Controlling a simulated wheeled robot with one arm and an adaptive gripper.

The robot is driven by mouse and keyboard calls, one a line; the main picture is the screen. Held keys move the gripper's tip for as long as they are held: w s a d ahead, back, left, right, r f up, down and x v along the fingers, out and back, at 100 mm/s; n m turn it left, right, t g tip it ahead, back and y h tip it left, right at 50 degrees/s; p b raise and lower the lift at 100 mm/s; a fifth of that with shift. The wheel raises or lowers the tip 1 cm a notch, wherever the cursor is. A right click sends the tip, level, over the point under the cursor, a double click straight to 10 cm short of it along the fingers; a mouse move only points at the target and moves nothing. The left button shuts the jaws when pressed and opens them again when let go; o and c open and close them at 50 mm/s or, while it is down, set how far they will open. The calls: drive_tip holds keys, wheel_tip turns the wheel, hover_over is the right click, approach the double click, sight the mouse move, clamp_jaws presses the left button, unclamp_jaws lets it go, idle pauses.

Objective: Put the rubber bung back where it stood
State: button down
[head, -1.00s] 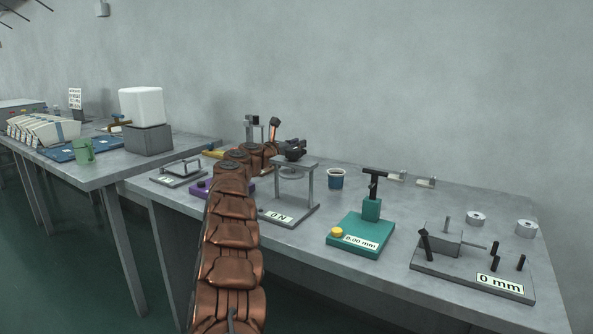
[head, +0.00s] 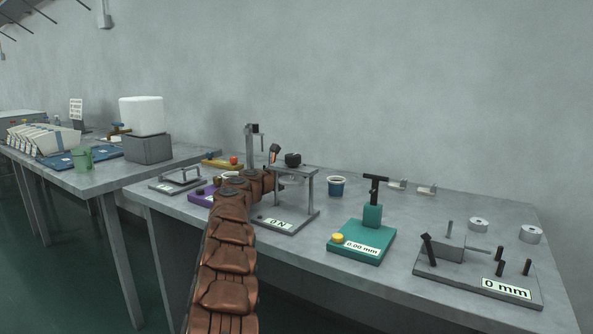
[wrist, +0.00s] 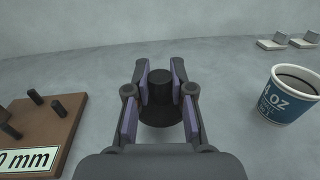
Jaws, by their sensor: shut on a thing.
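The rubber bung (wrist: 160,88) is black and sits upright between the two fingers of my gripper (wrist: 160,72) in the wrist view. The fingers are shut on its sides. A wider dark patch lies around its lower end, and I cannot tell whether the bung touches the table. In the head view a dark part of my gripper (head: 293,159) shows just above the top plate of the "0 N" stand. The bung and fingertips are hidden there.
A blue paper cup (wrist: 290,95) stands to the right of my gripper, also visible in the head view (head: 336,187). A brown pegged board (wrist: 40,120) lies to the left. The "0 N" stand (head: 313,195) is close by. A teal gauge (head: 362,243) stands farther right.

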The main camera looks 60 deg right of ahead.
drive_tip(key=shift+f+b, duration=0.3)
drive_tip(key=shift+f, duration=0.15)
drive_tip(key=c, duration=1)
unclamp_jaws()
drive_tip(key=shift+r, duration=0.1)
drive_tip(key=shift+r+p, duration=0.6)
drive_tip(key=shift+p, duration=0.05)
drive_tip(key=shift+w+a, duration=0.1)
drive_tip(key=shift+a, duration=0.2)
drive_tip(key=shift+w+a+f+b, duration=0.15)
drive_tip(key=shift+a+b, duration=0.3)
drive_tip(key=shift+a, duration=1.75)
drive_tip(key=shift+w+a+r+b, duration=0.15)
drive_tip(key=shift+a+b, duration=0.3)
drive_tip(key=shift+a, duration=3)
drive_tip(key=shift+f, duration=0.1)
